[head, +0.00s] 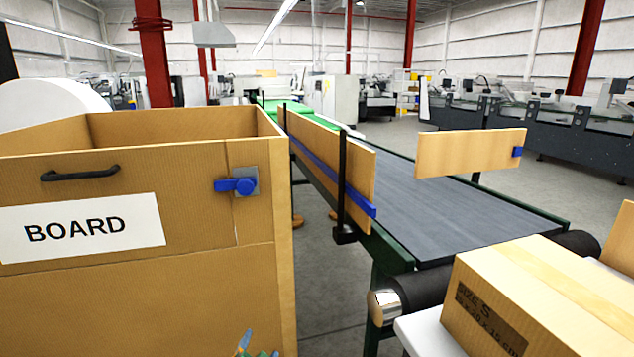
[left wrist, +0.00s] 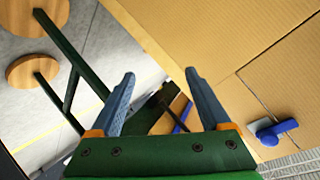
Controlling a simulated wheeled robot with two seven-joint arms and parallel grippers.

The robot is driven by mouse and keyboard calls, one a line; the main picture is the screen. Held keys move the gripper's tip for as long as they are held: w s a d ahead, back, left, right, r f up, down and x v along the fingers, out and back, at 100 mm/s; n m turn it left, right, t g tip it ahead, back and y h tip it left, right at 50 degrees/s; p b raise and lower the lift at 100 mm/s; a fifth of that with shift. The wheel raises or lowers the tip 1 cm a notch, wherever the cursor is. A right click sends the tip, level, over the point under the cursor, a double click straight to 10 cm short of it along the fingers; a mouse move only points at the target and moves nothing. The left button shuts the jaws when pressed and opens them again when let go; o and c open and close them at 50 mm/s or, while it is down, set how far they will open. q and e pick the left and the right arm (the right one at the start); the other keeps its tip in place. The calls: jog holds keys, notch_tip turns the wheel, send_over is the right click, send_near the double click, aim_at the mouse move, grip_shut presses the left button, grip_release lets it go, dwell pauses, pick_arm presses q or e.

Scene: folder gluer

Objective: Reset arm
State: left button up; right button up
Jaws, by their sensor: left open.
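My left gripper (left wrist: 161,80) is open and empty in the left wrist view, its two blue fingers spread apart. In the head view only the tips of my left gripper (head: 250,347) show at the bottom edge, in front of the lower part of the cardboard-brown bin (head: 140,300) labelled BOARD. In the left wrist view the bin wall (left wrist: 240,40) fills the upper right, with its blue latch (left wrist: 273,131) to the right of the fingers. Nothing is between the fingertips. My right gripper is not in view.
A dark conveyor (head: 450,205) with green frame runs back beside the bin. A side board (head: 330,170) with a blue strip borders it. A carton (head: 540,295) sits at lower right. The bin's blue latch (head: 240,185) sticks out. Grey floor shows between bin and conveyor.

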pick_arm(q)
jog(key=s+a+f+n+g+h+p, duration=0.1)
jog(key=s+f+g, duration=0.2)
jog(key=s+f, duration=0.65)
jog(key=s+a+f+n+g+p, duration=0.1)
jog(key=s+f+g+p, duration=0.15)
jog(key=s+f, duration=0.7)
jog(key=s+a+f+n+g, duration=0.1)
jog(key=s+a+f+g, duration=0.1)
jog(key=s, duration=1.1)
jog(key=s+a+f+n+g+p, duration=0.1)
jog(key=s+f+g, duration=0.3)
jog(key=s, duration=0.9)
notch_tip(320, 180, down, 4)
jog(key=shift+s+a+r+n, duration=0.2)
jog(key=shift+s+a+n, duration=0.1)
jog(key=shift+a+n, duration=0.5)
